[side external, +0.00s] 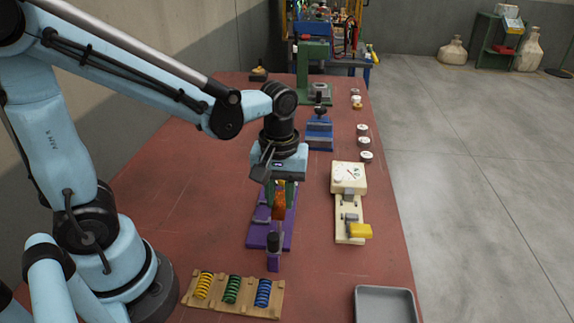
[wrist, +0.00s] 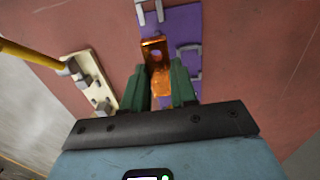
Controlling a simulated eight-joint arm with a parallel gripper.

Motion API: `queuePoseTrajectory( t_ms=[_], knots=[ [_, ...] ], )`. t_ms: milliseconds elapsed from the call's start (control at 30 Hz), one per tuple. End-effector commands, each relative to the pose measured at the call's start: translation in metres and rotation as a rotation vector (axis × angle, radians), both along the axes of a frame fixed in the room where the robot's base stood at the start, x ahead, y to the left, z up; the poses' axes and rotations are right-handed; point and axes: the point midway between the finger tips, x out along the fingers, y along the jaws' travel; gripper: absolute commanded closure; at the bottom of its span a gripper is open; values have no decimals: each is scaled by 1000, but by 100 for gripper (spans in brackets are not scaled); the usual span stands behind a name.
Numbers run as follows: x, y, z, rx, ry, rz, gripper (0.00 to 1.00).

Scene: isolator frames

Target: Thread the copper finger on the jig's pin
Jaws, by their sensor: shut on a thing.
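The copper finger (side external: 279,206) is an orange-copper strip. My gripper (side external: 280,187) is shut on it with green fingers and holds it over the purple jig (side external: 258,241). In the wrist view the copper finger (wrist: 154,48) points away from my gripper (wrist: 163,76), with a hole near its far end. The purple jig (wrist: 184,22) lies behind and around it, with light grey brackets. A purple post with a dark top (side external: 273,246) stands at the jig's near end. I cannot make out the pin, nor whether the copper finger touches the jig.
A cream fixture (side external: 348,208) with a yellow handle stands right of the jig. A wooden rack (side external: 232,296) with yellow, green and blue springs lies in front, and a grey tray (side external: 386,303) at front right. A blue fixture (side external: 319,134) stands behind. Red tabletop is clear on the left.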

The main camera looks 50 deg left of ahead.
Motion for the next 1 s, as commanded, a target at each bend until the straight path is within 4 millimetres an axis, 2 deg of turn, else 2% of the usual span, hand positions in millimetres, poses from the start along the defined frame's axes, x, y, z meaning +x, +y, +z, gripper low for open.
queuePoseTrajectory(
  t_ms=[1000],
  knots=[
    [0,0,-23,0,0,0,100]
  ],
)
